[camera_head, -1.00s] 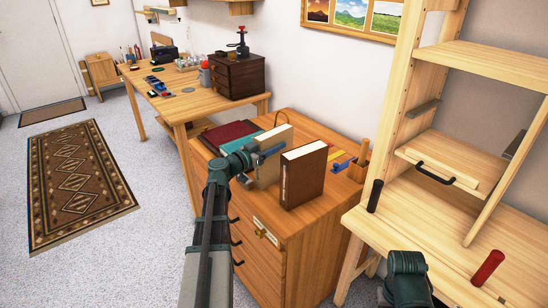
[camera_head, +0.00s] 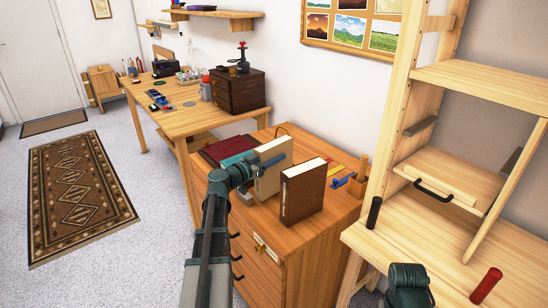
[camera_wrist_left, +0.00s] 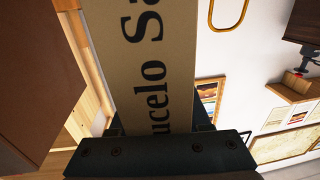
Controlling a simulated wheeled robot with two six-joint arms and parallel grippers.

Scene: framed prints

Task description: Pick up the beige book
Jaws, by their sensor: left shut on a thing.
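The beige book (camera_head: 276,160) stands upright on the wooden drawer cabinet (camera_head: 262,222), left of a brown book. My left gripper (camera_head: 262,170) comes in from the left and is shut on the beige book. In the left wrist view the beige book (camera_wrist_left: 155,60) fills the middle between the fingers, with large dark letters on its face. I cannot tell whether its lower edge touches the cabinet top. My right arm shows in part at the bottom right; its gripper is not in view.
The brown book (camera_head: 303,190) stands upright close to the right of the beige one. A dark red book (camera_head: 226,148) and a teal book lie flat behind. A wooden pen holder (camera_head: 358,184) is at the cabinet's right. A wooden workbench (camera_head: 440,240) stands to the right.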

